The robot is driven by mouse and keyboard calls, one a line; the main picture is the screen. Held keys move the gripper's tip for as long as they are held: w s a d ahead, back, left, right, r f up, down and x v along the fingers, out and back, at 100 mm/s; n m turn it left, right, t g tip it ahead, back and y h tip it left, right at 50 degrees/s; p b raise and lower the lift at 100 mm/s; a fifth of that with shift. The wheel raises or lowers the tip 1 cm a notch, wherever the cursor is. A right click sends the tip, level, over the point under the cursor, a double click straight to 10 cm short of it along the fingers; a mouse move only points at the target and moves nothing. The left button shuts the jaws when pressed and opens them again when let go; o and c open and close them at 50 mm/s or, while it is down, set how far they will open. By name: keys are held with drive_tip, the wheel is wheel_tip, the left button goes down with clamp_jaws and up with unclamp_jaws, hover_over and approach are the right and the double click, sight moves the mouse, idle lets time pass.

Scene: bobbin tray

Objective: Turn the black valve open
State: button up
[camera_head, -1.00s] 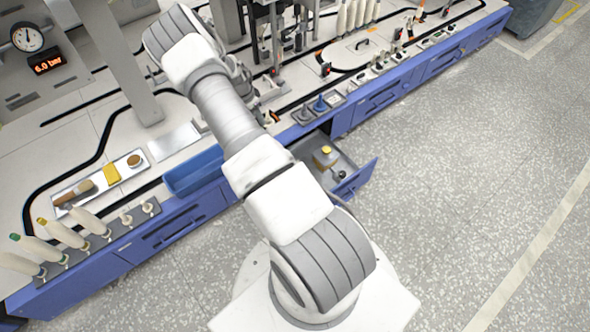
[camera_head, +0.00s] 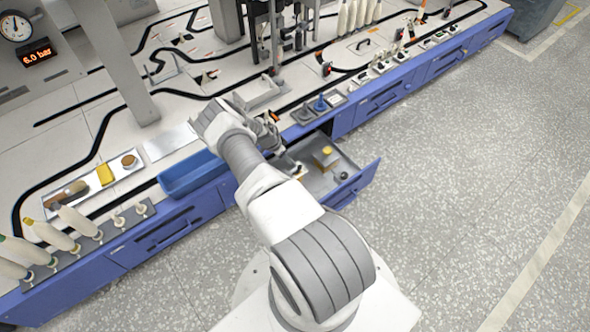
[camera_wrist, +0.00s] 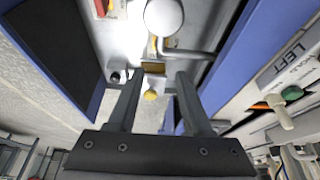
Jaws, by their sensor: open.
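My gripper (camera_wrist: 160,73) is open in the wrist view, its two dark fingers apart with nothing seen held between them. In the head view my arm hides most of it. I cannot single out the black valve with certainty. The open drawer (camera_head: 341,196) holds a yellow block (camera_head: 325,155) and a small dark knob. In the wrist view, a yellow piece (camera_wrist: 151,95) shows between the fingers, and a pale round object (camera_wrist: 164,17) lies beyond the fingertips.
The blue bin (camera_head: 190,177) stands left of my arm. A blue-topped piece (camera_head: 320,103) stands on the edge above the drawer. A pressure gauge (camera_head: 15,26) is at upper left. The floor at right is clear.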

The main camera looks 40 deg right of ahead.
sight(296, 169)
drive_tip(key=b+x, duration=0.5)
drive_tip(key=x, duration=0.7)
drive_tip(key=shift+f+b, duration=0.35)
drive_tip(key=shift+f, duration=0.1)
drive_tip(key=shift+s, duration=0.1)
clamp_jaws()
